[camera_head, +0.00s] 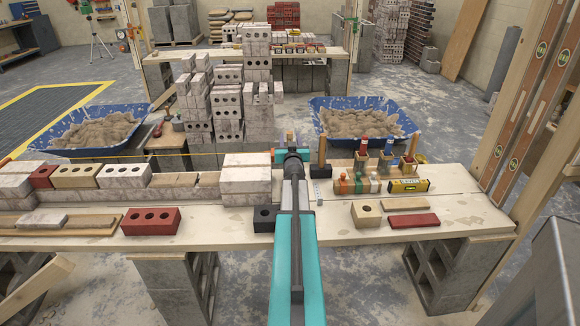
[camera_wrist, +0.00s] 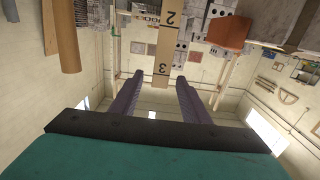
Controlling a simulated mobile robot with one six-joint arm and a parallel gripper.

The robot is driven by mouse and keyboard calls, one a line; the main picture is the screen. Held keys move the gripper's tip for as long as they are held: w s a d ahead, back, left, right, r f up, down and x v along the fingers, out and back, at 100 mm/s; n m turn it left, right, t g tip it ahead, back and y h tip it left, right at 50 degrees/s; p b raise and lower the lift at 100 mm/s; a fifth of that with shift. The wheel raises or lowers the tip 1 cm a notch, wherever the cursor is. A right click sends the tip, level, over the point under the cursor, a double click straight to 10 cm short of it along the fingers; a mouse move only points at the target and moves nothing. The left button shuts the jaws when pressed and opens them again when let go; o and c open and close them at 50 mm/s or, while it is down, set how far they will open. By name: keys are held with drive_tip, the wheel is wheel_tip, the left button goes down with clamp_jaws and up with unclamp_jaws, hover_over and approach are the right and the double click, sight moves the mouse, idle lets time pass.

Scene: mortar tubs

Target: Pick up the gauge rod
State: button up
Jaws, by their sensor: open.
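The gauge rod (camera_wrist: 168,38) is a flat tan wooden strip marked with black numbers 2 and 3. In the wrist view it comes down from the top edge, its numbered end close to the tips of my gripper (camera_wrist: 159,77). The two dark purplish fingers are apart and empty, one on each side of that end, which lies nearer the right finger. I cannot tell whether it is between the fingers or just beyond them. In the head view my gripper (camera_head: 291,153) is over the bench, and my arm hides much there; a small tan piece (camera_head: 290,137) shows just past it.
The plank bench (camera_head: 350,232) carries a brick wall (camera_head: 246,180) left of my arm and a yellow level (camera_head: 408,186) to the right. A red brick (camera_head: 151,221) lies at front left. Blue tubs (camera_head: 325,103) of mortar stand behind. Tall levels (camera_head: 520,125) lean at right.

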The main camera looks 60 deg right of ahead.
sight(290, 136)
drive_tip(key=shift+x, duration=1.65)
clamp_jaws()
